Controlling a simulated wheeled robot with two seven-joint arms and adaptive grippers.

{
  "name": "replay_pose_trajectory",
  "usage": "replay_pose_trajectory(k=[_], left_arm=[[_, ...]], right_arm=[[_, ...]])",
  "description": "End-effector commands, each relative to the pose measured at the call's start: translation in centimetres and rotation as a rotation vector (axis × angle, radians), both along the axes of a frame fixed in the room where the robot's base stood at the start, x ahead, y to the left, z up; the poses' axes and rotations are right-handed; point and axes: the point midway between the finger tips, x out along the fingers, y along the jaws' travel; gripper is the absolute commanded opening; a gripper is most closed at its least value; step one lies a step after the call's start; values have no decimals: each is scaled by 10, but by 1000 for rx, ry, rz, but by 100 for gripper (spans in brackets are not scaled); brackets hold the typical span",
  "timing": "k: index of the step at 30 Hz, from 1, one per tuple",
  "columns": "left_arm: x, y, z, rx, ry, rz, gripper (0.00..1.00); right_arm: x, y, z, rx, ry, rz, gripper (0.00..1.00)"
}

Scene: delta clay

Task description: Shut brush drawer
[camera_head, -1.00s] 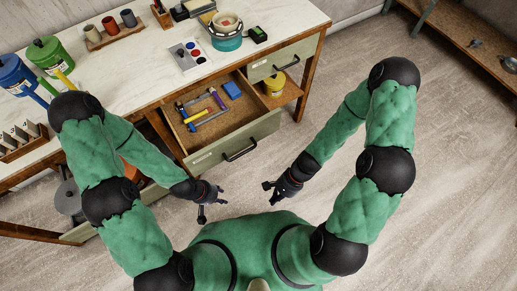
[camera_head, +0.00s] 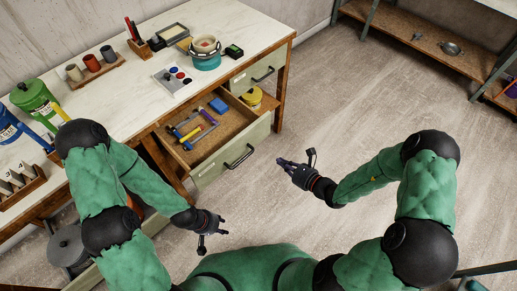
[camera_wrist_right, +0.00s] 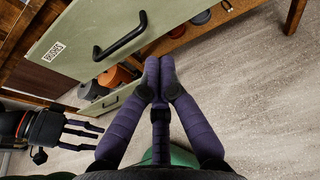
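The brush drawer is pulled out under the workbench. Its pale green front (camera_head: 212,170) has a black bar handle (camera_head: 240,157). In the right wrist view the front (camera_wrist_right: 75,40) carries a "BRUSHES" label. Blue-handled tools (camera_head: 190,130) and a blue block (camera_head: 219,105) lie inside. My right gripper (camera_head: 283,163) is to the right of the handle, apart from it and empty. Its purple fingertips (camera_wrist_right: 159,68) meet in the right wrist view. My left gripper (camera_head: 215,231) hangs below the drawer front in the head view, empty, its fingers apart.
A second drawer front (camera_head: 258,73) is shut right of the open drawer. A yellow tub (camera_head: 252,97) stands on a shelf below it. The benchtop (camera_head: 130,105) holds paint cans, cups and a turquoise pot. A shelf unit (camera_head: 420,40) stands far right. The floor between is clear.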

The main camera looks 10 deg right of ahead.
Motion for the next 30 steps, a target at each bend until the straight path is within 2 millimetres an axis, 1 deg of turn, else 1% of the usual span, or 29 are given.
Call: replay_pose_trajectory(k=[5, 17, 21, 25, 30], left_arm=[[0, 0, -10, 0, 0, 0, 40], [0, 0, -37, 0, 0, 0, 40], [0, 0, -44, 0, 0, 0, 40], [0, 0, -49, 0, 0, 0, 40], [0, 0, -51, 0, 0, 0, 40]], right_arm=[[16, 15, -9, 0, 0, 9, 0], [72, 55, -32, 0, 0, 9, 0], [88, 67, -31, -1, -1, 9, 0], [99, 74, -31, -1, 0, 8, 0], [105, 78, -29, 0, 2, 6, 0]])
